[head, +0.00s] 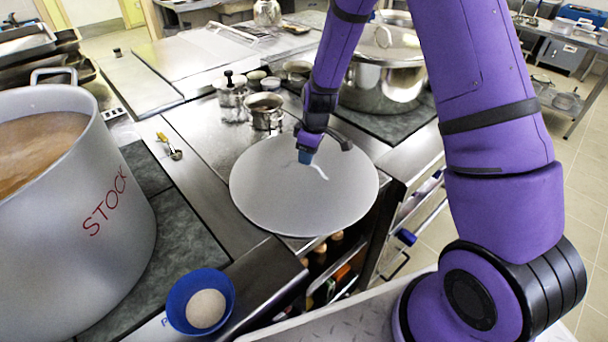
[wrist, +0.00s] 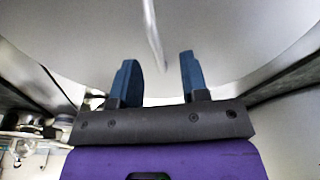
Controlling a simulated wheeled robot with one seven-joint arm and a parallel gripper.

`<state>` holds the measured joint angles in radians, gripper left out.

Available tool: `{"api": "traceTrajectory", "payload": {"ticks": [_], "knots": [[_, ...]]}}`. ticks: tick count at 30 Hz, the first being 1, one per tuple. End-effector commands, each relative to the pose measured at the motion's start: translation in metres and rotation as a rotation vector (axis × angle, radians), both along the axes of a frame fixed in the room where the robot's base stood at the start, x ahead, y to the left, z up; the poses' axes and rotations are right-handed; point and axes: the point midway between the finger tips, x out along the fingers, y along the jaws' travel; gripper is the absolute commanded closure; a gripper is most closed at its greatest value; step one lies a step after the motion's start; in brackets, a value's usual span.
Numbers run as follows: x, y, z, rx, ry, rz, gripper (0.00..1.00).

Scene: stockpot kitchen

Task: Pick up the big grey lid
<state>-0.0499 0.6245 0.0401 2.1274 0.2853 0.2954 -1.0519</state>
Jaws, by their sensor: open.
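The big grey lid (head: 285,200) is a wide round disc lying flat on the counter in the middle of the head view. A thin pale handle (head: 318,171) rises from its centre. My gripper (head: 306,156) is over the lid close to the handle. In the wrist view the lid (wrist: 230,35) fills the upper part, and its handle (wrist: 152,40) lies in line with the gap between the two blue fingers of my gripper (wrist: 158,75). The fingers are apart and nothing is held. Whether the handle is between the fingertips or just beyond them I cannot tell.
A large grey stockpot (head: 85,225) marked STOCK, full of brown liquid, stands at the left. A blue bowl (head: 190,318) of pale powder sits at the front edge. Small pots (head: 264,110) and a big lidded steel pot (head: 385,75) stand behind the lid.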

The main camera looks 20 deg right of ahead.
Motion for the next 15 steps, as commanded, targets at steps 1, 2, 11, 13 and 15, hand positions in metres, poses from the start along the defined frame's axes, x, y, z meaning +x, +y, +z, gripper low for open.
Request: {"api": "traceTrajectory", "payload": {"ticks": [1,2,11,13,15], "knots": [[0.001,0.001,-0.003,0.0,0.001,0.0,0.59],[0.001,0.001,-0.005,0.0,0.002,-0.001,0.59],[0.011,0.008,-0.041,0.001,0.001,0.0,0.59],[0.012,0.008,-0.046,0.001,0.001,-0.001,0.59],[0.013,0.009,-0.049,0.001,-0.001,-0.001,0.59]]}}
